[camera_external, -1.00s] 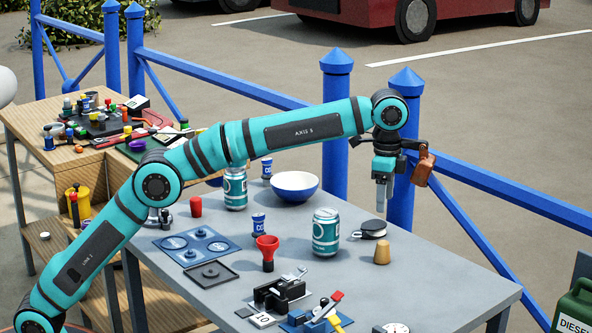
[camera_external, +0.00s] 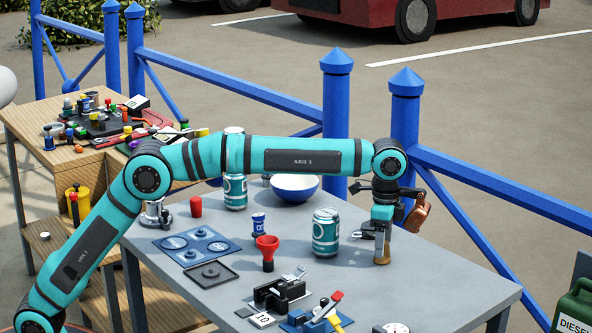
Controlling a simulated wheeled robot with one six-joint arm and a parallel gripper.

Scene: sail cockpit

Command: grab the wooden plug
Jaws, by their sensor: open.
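The wooden plug (camera_external: 382,259) is a small tan tapered piece standing upright on the grey table, right of a teal can. My gripper (camera_external: 382,244) points down directly over it, with its fingers at the plug's upper part and hiding most of it. The jaws are open. I cannot tell from this view whether the fingers touch the plug.
The teal can (camera_external: 326,233) stands close left of my gripper. A red funnel (camera_external: 267,252), a black lever device (camera_external: 279,292) and a bowl (camera_external: 294,188) are also on the table (camera_external: 400,295). A blue railing (camera_external: 500,192) runs behind.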

